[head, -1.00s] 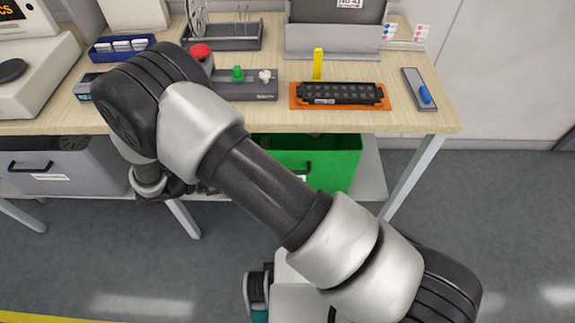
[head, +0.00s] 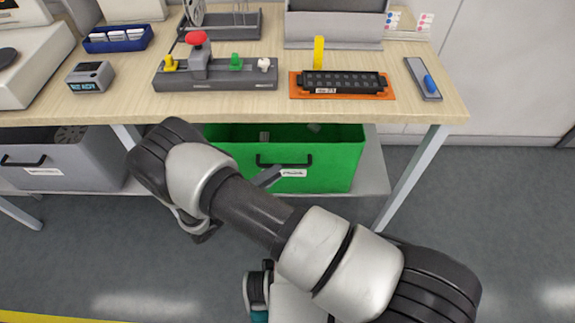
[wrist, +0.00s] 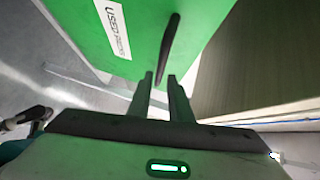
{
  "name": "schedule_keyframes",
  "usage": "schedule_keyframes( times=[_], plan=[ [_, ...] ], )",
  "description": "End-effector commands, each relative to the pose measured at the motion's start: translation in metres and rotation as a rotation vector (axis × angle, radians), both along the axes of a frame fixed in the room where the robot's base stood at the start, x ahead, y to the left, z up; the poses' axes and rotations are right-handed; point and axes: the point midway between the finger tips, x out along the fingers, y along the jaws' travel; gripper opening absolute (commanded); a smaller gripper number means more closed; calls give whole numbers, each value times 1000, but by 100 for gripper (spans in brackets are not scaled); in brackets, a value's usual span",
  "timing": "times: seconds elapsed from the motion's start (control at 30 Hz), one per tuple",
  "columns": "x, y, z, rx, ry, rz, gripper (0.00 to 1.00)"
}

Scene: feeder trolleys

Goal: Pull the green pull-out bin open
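The green pull-out bin (head: 335,170) sits on the shelf under the workbench, with contents partly visible inside. Its front carries a black bar handle (head: 284,162) and a white label (head: 293,173). In the wrist view the bin front (wrist: 205,25) fills the upper middle, and its black handle (wrist: 169,45) points down towards the gap between my fingertips. My gripper (wrist: 160,76) is open, with its fingers apart near the handle's lower end; I cannot tell whether they touch it. In the head view my gripper (head: 268,176) is in front of the bin, just below the handle's left end.
A grey bin (head: 75,165) with a black handle stands left on the same shelf. The bench top (head: 140,95) above holds a button panel (head: 215,75), an orange tray (head: 392,92) and other items. A bench leg (head: 412,180) stands right of the green bin. The floor in front is clear.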

Motion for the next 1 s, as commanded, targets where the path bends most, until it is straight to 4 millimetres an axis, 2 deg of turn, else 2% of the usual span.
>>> schedule_keyframes(
  times=[0.1,0.3,0.73,0.87,1.0],
  plan=[
    [17,-18,-4,-1,0,-4,18],
    [36,-38,-8,1,0,-3,18],
    [44,-46,-9,1,0,-1,18],
    [44,-45,-9,1,0,-1,0],
    [44,-45,-9,1,0,-1,0]
  ],
)
